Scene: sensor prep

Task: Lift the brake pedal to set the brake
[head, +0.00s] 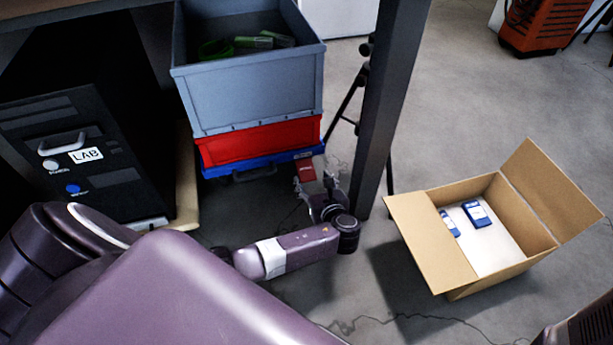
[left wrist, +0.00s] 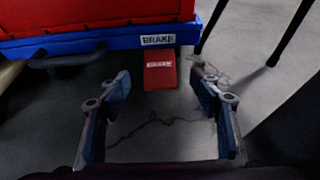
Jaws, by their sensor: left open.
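The brake pedal (head: 306,170) is a small red plate with white lettering at the front edge of a blue wheeled base (head: 232,173), toward its right end. In the left wrist view the red pedal (left wrist: 160,72) hangs below a white BRAKE label (left wrist: 158,40) on the blue base. My left gripper (head: 322,190) is just in front of the pedal. In the left wrist view my left gripper (left wrist: 160,100) is open, with one finger on each side of the pedal's line and nothing between them. The pedal looks apart from both fingers. My right gripper is not in view.
A red crate (head: 258,146) and a grey crate (head: 248,98) with green items are stacked on the base. A black LAB cabinet (head: 72,130) stands left. A dark post (head: 385,105) rises close right of the gripper. An open cardboard box (head: 470,262) stands on the floor at right.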

